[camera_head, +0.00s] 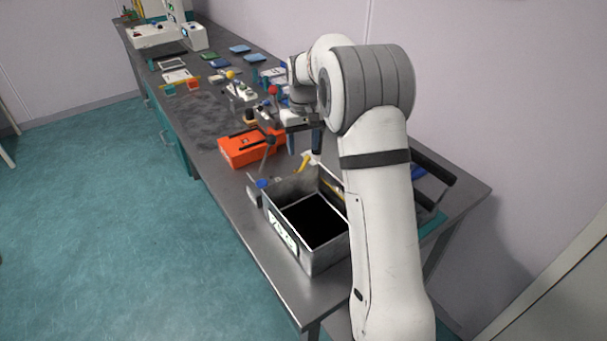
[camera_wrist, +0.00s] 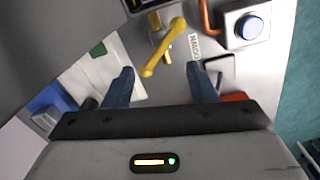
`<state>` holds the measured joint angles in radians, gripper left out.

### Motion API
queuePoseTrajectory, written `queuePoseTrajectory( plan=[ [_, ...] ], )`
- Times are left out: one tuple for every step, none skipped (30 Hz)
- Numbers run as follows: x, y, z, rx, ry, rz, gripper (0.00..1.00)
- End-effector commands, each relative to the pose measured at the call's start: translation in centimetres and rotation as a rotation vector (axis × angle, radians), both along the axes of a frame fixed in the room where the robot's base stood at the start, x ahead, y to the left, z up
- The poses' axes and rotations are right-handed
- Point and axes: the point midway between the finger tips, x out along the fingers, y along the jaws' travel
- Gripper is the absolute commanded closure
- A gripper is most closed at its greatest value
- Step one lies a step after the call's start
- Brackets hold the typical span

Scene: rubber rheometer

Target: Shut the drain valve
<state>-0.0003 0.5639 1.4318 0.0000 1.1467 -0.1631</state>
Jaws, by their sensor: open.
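The drain valve's yellow lever handle (camera_wrist: 164,47) lies slantwise ahead of my gripper in the wrist view, with brass-coloured parts beside its upper end. In the head view the yellow handle (camera_head: 303,162) shows behind the open metal box. My gripper (camera_wrist: 160,70) is open, with its two dark blue fingers on either side of the handle's lower end in the picture. I cannot tell how far the fingers stand from the handle, and I see no contact. In the head view my gripper (camera_head: 304,150) is above the bench by the handle.
A metal box (camera_head: 314,264) with a dark inside stands at the bench's near end. A blue button (camera_wrist: 249,27) sits on a small housing beside an orange pipe (camera_wrist: 208,17). An orange case (camera_head: 238,151) and several small items crowd the bench beyond.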

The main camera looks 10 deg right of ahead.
Motion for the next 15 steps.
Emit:
queuePoseTrajectory(
  plan=[
    [-0.1, 0.0, -0.4, 0.0, -0.003, 0.046, 0.48],
    [-0.1, 0.1, -0.3, 0.0, -0.003, 0.067, 0.48],
    [-0.1, 0.1, -0.2, 0.0, -0.002, 0.089, 0.48],
    [-0.2, 0.1, -0.3, 0.0, -0.001, 0.1, 0.48],
    [-0.2, 0.1, -0.4, 0.0, -0.001, 0.106, 0.48],
    [-0.2, 0.1, -0.7, 0.0, 0.001, 0.109, 0.48],
    [-0.2, 0.1, -1.0, 0.001, 0.002, 0.11, 0.48],
    [-0.2, 0.1, -1.4, 0.001, 0.003, 0.109, 0.48],
    [-0.2, 0.1, -2.1, 0.001, 0.003, 0.109, 0.48],
    [-0.3, 0.1, -2.6, 0.0, 0.004, 0.108, 0.48],
    [-0.3, 0.1, -3.1, 0.001, 0.003, 0.108, 0.48],
    [-0.2, 0.1, -3.7, 0.001, 0.003, 0.108, 0.48],
    [-0.2, 0.1, -4.2, 0.001, 0.003, 0.108, 0.48],
    [-0.2, 0.0, -4.7, 0.001, 0.003, 0.107, 0.48],
    [-0.3, 0.0, -5.3, 0.0, 0.004, 0.107, 0.48]
  ],
)
